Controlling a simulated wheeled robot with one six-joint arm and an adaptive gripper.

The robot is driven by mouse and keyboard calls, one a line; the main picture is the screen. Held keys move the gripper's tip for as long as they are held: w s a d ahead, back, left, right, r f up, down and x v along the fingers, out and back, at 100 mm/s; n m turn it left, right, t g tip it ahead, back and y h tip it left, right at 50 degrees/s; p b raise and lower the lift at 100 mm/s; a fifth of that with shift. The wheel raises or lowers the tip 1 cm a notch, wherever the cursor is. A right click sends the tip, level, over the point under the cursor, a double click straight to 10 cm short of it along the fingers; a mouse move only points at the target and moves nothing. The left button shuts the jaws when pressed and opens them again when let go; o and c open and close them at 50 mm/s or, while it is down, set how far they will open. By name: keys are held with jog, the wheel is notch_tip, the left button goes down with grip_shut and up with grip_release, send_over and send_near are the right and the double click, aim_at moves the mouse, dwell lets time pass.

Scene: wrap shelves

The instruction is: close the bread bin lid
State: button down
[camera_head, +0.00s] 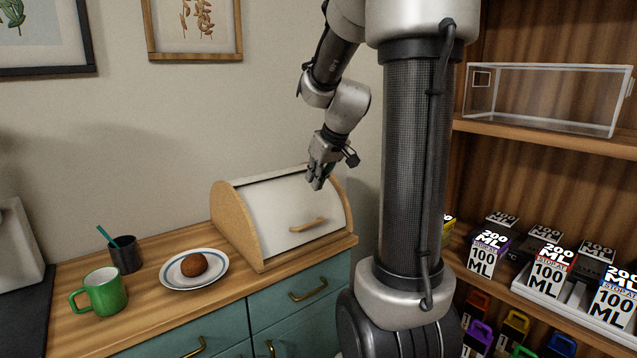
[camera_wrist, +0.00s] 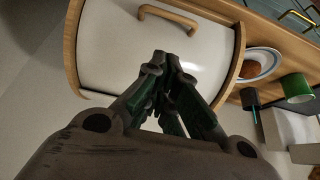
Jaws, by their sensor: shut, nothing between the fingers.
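The bread bin (camera_head: 238,222) stands on the wooden counter against the wall, with light wooden side panels and a white curved lid (camera_head: 275,208). The lid covers the front of the bin and looks down. Its wooden handle (camera_head: 308,225) sits low on the front. My gripper (camera_head: 316,186) is shut and empty, above the upper part of the lid. In the wrist view my gripper (camera_wrist: 168,58) points over the white lid (camera_wrist: 112,50), with the handle (camera_wrist: 168,18) beyond the fingertips. I cannot tell whether the fingertips touch the lid.
On the counter, left of the bin, are a plate (camera_head: 168,272) with a brown roll (camera_head: 194,264), a green mug (camera_head: 103,292) and a dark cup (camera_head: 125,254). Teal drawers (camera_head: 290,300) are below. Shelves with a clear box (camera_head: 545,98) and several cartons (camera_head: 548,272) stand right.

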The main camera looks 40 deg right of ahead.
send_over(313, 224)
jog(key=w, duration=0.2)
notch_tip(313, 224, down, 7)
jog(key=f, duration=0.1)
jog(key=s+f, duration=0.1)
jog(key=f, duration=0.1)
jog(key=shift+s+f, duration=0.5)
jog(key=shift+f, duration=0.4)
